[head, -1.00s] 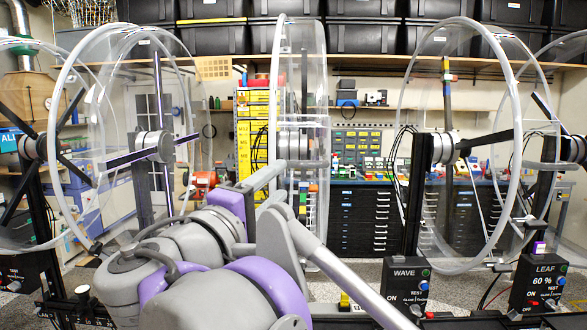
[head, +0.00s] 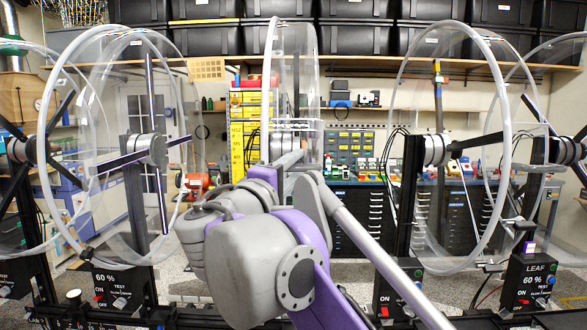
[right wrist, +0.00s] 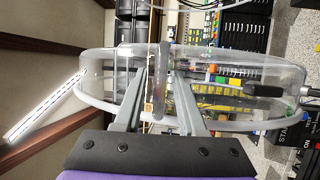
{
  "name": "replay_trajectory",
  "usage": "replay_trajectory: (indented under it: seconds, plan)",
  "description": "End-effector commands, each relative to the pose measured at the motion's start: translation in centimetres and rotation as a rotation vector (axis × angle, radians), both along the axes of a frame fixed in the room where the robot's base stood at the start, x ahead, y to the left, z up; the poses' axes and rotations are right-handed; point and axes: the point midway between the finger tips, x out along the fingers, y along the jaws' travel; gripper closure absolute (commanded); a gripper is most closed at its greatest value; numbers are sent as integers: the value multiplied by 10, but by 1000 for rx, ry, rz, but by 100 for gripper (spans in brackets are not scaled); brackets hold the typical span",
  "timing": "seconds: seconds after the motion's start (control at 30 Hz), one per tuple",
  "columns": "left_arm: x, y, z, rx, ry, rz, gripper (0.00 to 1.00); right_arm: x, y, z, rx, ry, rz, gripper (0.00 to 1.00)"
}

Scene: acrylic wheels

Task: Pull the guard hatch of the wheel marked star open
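The star wheel's clear round guard (head: 310,80) stands edge-on in the middle of the head view. In the right wrist view it lies sideways as a long clear ring (right wrist: 100,105), with a black control box (right wrist: 283,135) reading "STA" at the right. A greyish upright bar (right wrist: 160,82), perhaps the hatch handle, crosses the guard. My right gripper (right wrist: 158,90) has its two grey fingers apart, one on each side of this bar in the picture, with gaps showing. I cannot tell how deep the bar lies between them. My left gripper is out of view.
Other clear wheels stand at the left (head: 110,150) and right (head: 450,150), close to my arm's sides. The LEAF control box (head: 530,285) is at the lower right, and a 60 % box (head: 115,285) at the lower left. Drawers and shelves fill the back.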

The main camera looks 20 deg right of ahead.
Motion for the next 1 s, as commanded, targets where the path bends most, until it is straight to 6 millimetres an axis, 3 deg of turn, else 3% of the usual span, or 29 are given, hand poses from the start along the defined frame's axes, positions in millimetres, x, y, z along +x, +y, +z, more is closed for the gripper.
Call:
replay_trajectory:
  seconds: [0.03, 0.2, 1.0]
  plan:
    - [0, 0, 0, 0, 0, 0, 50, 0, 0, 0, 0, 0, 0, 71]
    - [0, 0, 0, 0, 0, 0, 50, 0, 0, 0, 0, 0, 0, 100]
    - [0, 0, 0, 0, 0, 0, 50, 0, 0, 0, 0, 0, 0, 100]
